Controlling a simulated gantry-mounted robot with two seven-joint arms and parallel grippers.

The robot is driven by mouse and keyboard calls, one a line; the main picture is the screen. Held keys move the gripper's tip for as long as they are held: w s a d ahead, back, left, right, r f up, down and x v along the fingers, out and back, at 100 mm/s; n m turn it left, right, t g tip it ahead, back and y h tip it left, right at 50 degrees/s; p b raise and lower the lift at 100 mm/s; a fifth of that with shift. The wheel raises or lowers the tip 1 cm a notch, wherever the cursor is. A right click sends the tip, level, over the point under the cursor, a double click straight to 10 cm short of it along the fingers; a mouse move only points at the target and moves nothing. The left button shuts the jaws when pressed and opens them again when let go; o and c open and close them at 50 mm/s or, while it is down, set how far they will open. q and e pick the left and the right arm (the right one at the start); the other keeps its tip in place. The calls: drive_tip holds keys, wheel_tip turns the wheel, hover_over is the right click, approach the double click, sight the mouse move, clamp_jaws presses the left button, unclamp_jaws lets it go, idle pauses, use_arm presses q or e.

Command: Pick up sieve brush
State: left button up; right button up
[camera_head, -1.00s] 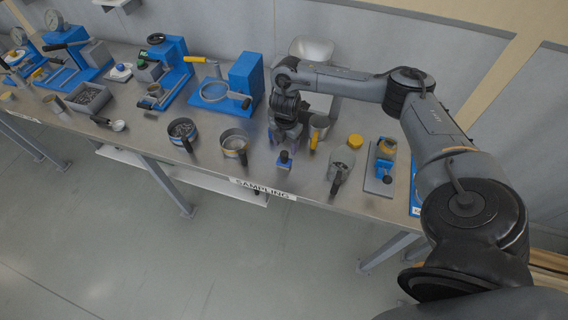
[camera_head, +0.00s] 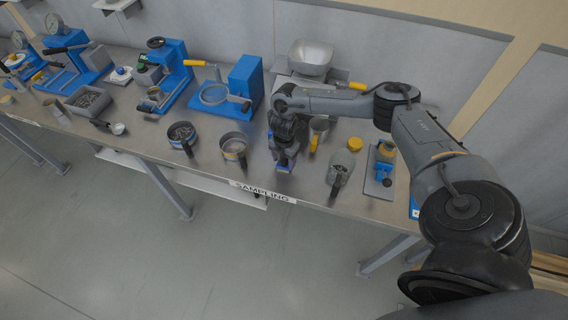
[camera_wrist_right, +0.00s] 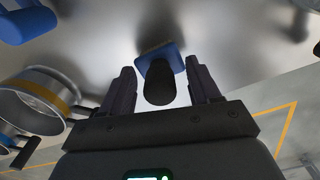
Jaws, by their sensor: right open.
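The sieve brush, a small blue block with a black handle, stands on the metal table. Its blue part (camera_head: 283,168) shows just below my right gripper (camera_head: 285,157) in the head view, and the gripper hides the rest. In the right wrist view the blue block (camera_wrist_right: 161,56) and black handle lie between the two open fingers of the right gripper (camera_wrist_right: 163,85). There is a gap on each side, and the fingers do not visibly touch it. My left gripper is not in view.
A sieve pan (camera_head: 233,146) with a dark handle stands left of the brush. A handled clear container (camera_head: 340,167) stands to the right, and a yellow-handled pot (camera_head: 319,128) behind. The table's front edge with the SAMPLING label (camera_head: 263,192) is close in front.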

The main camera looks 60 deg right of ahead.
clamp_jaws()
drive_tip(key=shift+r, duration=0.1)
drive_tip(key=shift+r, duration=0.4)
wheel_tip(320, 180, up, 3)
drive_tip(key=shift+r, duration=0.15)
drive_tip(key=s+d+r+b, duration=0.1)
drive_tip(key=s+d+r, duration=0.5)
drive_tip(key=s, duration=0.3)
drive_tip(key=shift+s+d+r, duration=0.2)
drive_tip(key=shift+s+r, duration=0.15)
drive_tip(key=shift+r, duration=0.05)
